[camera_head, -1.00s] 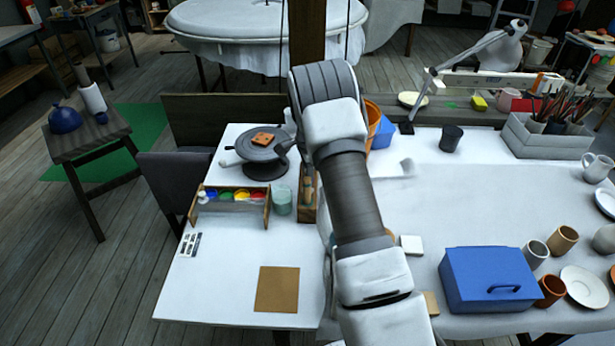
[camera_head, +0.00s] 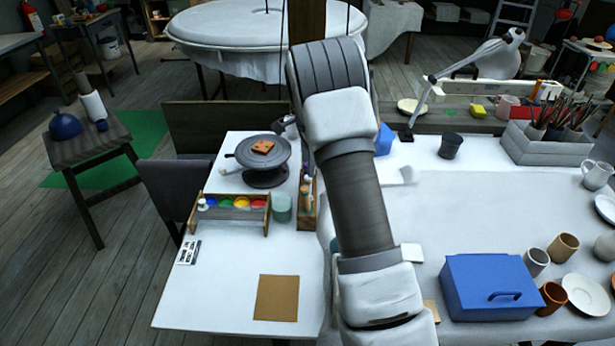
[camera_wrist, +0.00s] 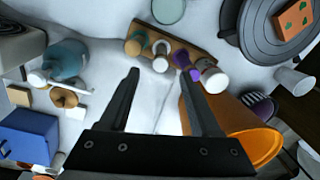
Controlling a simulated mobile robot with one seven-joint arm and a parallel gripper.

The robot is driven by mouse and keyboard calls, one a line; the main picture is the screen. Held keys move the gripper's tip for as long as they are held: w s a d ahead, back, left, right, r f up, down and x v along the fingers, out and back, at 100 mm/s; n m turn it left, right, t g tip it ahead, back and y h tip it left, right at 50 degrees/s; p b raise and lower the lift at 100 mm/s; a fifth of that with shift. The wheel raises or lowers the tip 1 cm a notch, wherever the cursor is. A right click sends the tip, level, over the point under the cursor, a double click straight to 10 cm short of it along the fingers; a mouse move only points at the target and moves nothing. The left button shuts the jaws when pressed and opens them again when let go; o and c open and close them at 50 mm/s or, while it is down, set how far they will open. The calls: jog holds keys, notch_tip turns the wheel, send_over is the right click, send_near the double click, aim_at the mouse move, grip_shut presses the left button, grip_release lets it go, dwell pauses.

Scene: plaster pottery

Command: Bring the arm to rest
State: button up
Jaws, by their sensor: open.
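My gripper (camera_wrist: 165,95) shows in the wrist view with its two dark fingers spread apart and nothing between them. It hangs over the white table, with the wooden rack of bottles (camera_wrist: 175,52) beyond the fingertips and an orange pot (camera_wrist: 250,138) beside the right finger. In the head view my arm runs down the middle of the picture over the table (camera_head: 220,290), and it hides the gripper and part of the tabletop.
A turntable (camera_head: 263,165) carries an orange tile. A paint holder (camera_head: 235,205), a jar (camera_head: 281,208) and a brown board (camera_head: 277,298) are left of my arm. A blue box (camera_head: 490,287), mugs (camera_head: 563,246) and a brush crate (camera_head: 545,147) are right.

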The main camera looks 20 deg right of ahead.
jog(key=s+a+r+n+t, duration=0.15)
jog(key=s+r, duration=0.25)
jog(key=r, duration=0.5)
jog(key=s+a+r+n, duration=0.3)
jog(key=s+r, duration=0.1)
jog(key=r, duration=0.5)
jog(key=s+a+r+n+t, duration=0.1)
jog(key=s+a+r+n, duration=0.15)
jog(key=s, duration=0.35)
jog(key=s+a+r+n, duration=0.2)
jog(key=s+n, duration=0.2)
jog(key=s, duration=0.3)
jog(key=s+a+r+n+t, duration=0.1)
jog(key=s+a+r+n, duration=0.15)
jog(key=s, duration=0.35)
jog(key=s+a+f+n+t, duration=0.1)
jog(key=s+f+n, duration=0.3)
jog(key=s, duration=0.5)
jog(key=shift+s+n, duration=0.25)
jog(key=shift+n, duration=0.4)
jog(key=shift+r, duration=0.1)
jog(key=shift+c, duration=0.3)
